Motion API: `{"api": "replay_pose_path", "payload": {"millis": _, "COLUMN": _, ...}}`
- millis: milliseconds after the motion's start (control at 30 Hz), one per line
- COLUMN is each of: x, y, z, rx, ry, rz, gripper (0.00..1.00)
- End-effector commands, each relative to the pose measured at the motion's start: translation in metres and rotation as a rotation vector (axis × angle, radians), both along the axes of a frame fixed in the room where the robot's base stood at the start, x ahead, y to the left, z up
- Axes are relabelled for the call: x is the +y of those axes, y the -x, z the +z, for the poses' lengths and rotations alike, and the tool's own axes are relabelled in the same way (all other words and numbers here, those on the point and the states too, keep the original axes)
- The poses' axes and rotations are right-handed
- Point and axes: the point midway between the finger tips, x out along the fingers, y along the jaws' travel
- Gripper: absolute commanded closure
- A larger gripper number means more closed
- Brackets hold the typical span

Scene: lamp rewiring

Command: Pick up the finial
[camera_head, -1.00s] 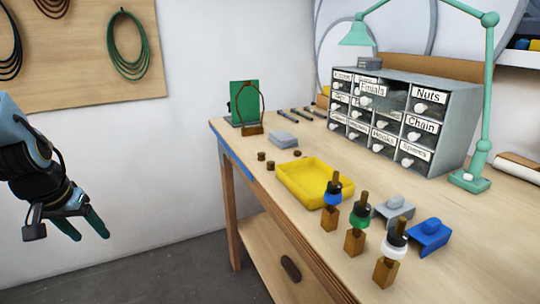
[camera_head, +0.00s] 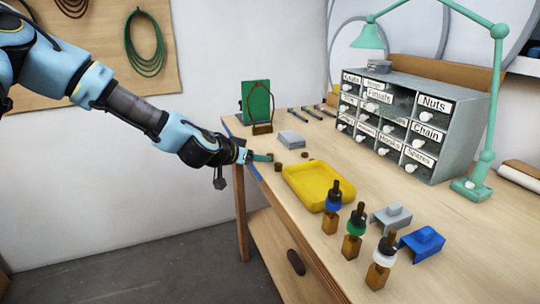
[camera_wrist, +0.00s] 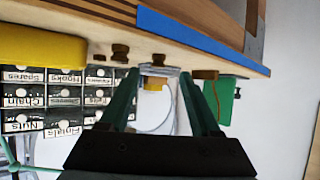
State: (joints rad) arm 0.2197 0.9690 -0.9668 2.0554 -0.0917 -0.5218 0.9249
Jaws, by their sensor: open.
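Several small dark brown turned knobs stand by the table's left edge; the finial is likely among them, but I cannot tell which. One knob (camera_head: 277,167) is just right of my gripper (camera_head: 262,157), and another (camera_head: 304,154) lies farther in. In the upside-down wrist view, one knob (camera_wrist: 158,60) shows between the two green fingertips, beyond them, and another (camera_wrist: 120,52) is left of the fingers. My gripper is open and empty, low at the table edge. A drawer labelled Finials (camera_head: 379,96) is in the grey cabinet.
A yellow tray (camera_head: 291,184) is right of the knobs. A grey block (camera_head: 292,140) and a green panel (camera_head: 255,98) with a brown stand (camera_head: 262,128) are behind. The blue-edged table border runs close under my gripper.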

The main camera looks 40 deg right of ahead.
Motion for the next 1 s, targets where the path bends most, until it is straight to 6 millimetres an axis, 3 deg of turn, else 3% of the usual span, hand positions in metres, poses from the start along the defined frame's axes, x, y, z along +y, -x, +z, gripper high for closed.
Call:
{"api": "replay_pose_path", "payload": {"millis": 500, "x": -0.045, "y": -0.006, "z": -0.019, "rx": 0.003, "ry": -0.001, "rz": 0.001, "gripper": 0.36}}
{"api": "replay_pose_path", "payload": {"millis": 833, "x": -0.050, "y": -0.008, "z": -0.024, "rx": -0.001, "ry": -0.001, "rz": 0.000, "gripper": 0.36}}
{"api": "replay_pose_path", "payload": {"millis": 1000, "x": -0.049, "y": -0.008, "z": -0.023, "rx": -0.001, "ry": -0.001, "rz": 0.000, "gripper": 0.54}}
